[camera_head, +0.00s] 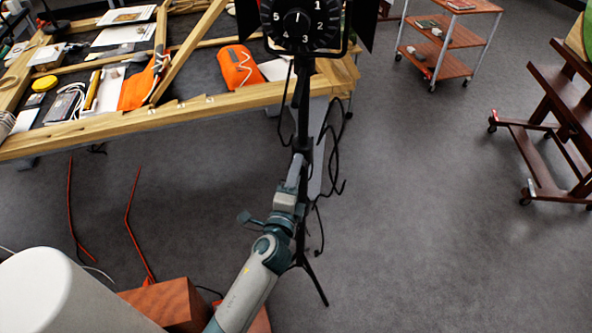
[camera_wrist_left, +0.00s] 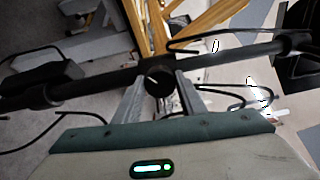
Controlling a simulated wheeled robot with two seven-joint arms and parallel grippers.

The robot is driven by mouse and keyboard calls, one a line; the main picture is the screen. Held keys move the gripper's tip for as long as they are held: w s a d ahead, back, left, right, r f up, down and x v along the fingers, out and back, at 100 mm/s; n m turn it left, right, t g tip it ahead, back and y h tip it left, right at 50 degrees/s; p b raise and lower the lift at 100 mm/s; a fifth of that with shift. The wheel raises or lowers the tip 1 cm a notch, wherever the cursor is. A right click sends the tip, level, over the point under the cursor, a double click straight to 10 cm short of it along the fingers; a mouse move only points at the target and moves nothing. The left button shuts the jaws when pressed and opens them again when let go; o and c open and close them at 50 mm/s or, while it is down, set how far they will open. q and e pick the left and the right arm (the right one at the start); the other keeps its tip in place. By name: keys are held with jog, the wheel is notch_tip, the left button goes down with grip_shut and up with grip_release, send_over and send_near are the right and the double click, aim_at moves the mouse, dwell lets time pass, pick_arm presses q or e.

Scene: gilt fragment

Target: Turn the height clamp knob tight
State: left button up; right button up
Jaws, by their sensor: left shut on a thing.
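The height clamp knob is a small black round knob (camera_wrist_left: 158,82) on the dark pole of a light stand (camera_head: 302,105). In the left wrist view, a pale line marks its face, and the pole runs across the picture behind it. My left gripper (camera_head: 298,164) reaches up to the stand's pole. In the left wrist view its two grey fingers (camera_wrist_left: 160,92) are on either side of the knob, shut on it. In the head view the knob is hidden by the gripper. My right gripper is not in view.
A lamp head with a numbered dial (camera_head: 298,20) tops the stand. Black cables hang beside the pole. A wooden-framed table (camera_head: 200,104) with tools stands behind left. A wheeled cart (camera_head: 450,65) and a dark wooden easel (camera_head: 545,160) stand right. Floor between is clear.

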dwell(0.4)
pick_arm(q)
jog(key=o, duration=1.1)
jog(key=shift+c, duration=0.2)
jog(key=shift+s, duration=0.15)
jog(key=b+v, duration=0.4)
jog(key=v, duration=1.3)
jog(key=shift+s+f, duration=0.1)
